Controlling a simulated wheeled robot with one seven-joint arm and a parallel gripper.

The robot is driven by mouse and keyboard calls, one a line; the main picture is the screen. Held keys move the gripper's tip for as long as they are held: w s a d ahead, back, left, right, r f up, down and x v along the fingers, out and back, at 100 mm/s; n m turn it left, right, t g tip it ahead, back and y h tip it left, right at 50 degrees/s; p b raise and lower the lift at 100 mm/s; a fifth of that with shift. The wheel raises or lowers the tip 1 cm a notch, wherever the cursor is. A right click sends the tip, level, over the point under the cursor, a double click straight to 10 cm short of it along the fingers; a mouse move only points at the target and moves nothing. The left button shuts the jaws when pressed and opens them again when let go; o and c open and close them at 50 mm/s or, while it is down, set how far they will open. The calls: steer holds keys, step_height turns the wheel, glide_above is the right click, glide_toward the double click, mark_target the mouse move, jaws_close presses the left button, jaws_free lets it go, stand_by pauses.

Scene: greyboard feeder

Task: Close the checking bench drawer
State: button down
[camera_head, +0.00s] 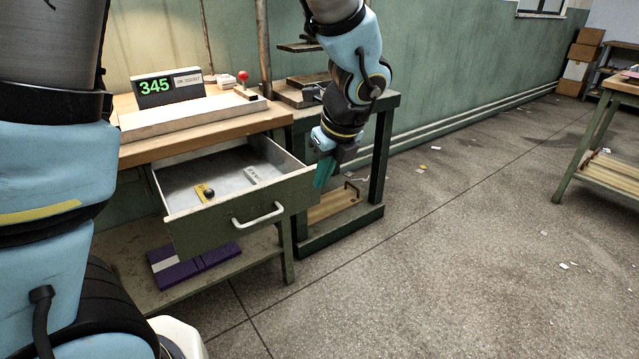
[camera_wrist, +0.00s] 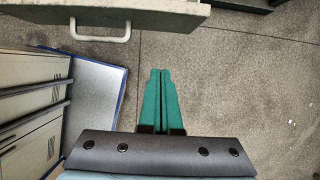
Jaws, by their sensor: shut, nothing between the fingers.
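The checking bench drawer (camera_head: 195,235) is pulled well out, with a green-grey front and a white bar handle (camera_head: 258,214). It holds a yellow item with a dark knob (camera_head: 204,192) and a small pale strip (camera_head: 250,175). My gripper (camera_head: 322,183) points down by the right end of the drawer front; I cannot tell whether it touches. Its teal fingers are together and empty. In the wrist view the fingers (camera_wrist: 160,72) point toward the drawer front (camera_wrist: 160,12), with floor between them, and the handle (camera_wrist: 100,38) lies up and left of them.
The bench top (camera_head: 140,153) carries a display reading 345 (camera_head: 153,88) and a red-knobbed lever (camera_head: 243,78). A lower shelf holds a purple item (camera_head: 195,262). A dark-framed stand (camera_head: 380,150) is right of the drawer. Floor (camera_head: 440,260) to the right is mostly clear.

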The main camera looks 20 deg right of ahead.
mark_target(303, 191)
steer(key=w+f, duration=0.2)
steer(key=w+a+f, duration=0.1)
steer(key=w+f, duration=0.1)
steer(key=f, duration=0.1)
steer(key=w+f, duration=0.1)
steer(key=f, duration=0.1)
steer(key=shift+w+a+f+b, duration=0.15)
steer(key=shift+w+f+b, duration=0.1)
steer(key=shift+w+b, duration=0.15)
steer(key=shift+w+a, duration=0.1)
steer(key=shift+w, duration=0.5)
steer(key=w+a+p, duration=0.1)
steer(key=w+p, duration=0.3)
steer(key=w, duration=0.3)
steer(key=w+a+p, duration=0.2)
steer(key=w+p, duration=0.3)
steer(key=w, duration=0.2)
steer(key=w+a+p, duration=0.1)
steer(key=w+p, duration=0.3)
steer(key=w, duration=0.3)
steer(key=shift+w+a+r, duration=0.15)
steer(key=shift+w, duration=0.1)
steer(key=shift+w+a+p, duration=0.1)
steer(key=shift+w+p, duration=0.4)
steer(key=shift+w, duration=0.25)
steer(key=shift+f, duration=0.2)
